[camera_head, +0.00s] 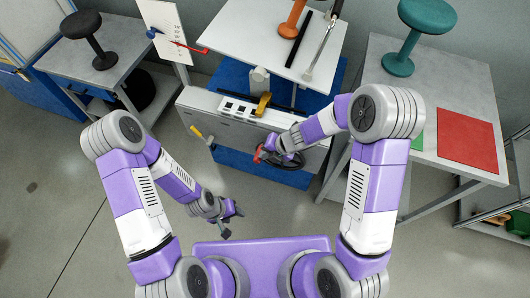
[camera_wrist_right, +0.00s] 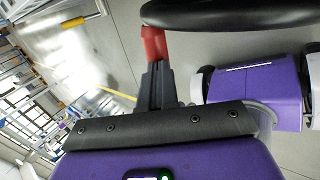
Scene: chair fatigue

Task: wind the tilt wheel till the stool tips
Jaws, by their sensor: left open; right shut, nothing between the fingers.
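The orange stool (camera_head: 291,20) stands on the white tilting platform (camera_head: 240,38), partly cut off at the top edge. The dark tilt wheel (camera_head: 292,165) is on the front of the grey machine; its rim also shows in the right wrist view (camera_wrist_right: 235,15). A red handle (camera_head: 257,154) sits at the wheel's left side and shows in the right wrist view (camera_wrist_right: 154,44). My right gripper (camera_head: 268,151) is shut and empty at the handle; its fingers line up with it, but I cannot tell if they touch. My left gripper (camera_head: 232,218) is open and empty, low and away from the wheel.
A white board (camera_head: 165,25) with a red pointer stands left of the platform. A yellow lever (camera_head: 263,104) and a yellow-handled lever (camera_head: 197,131) are on the machine. Side tables carry a black stool (camera_head: 87,30) and a teal stool (camera_head: 415,38).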

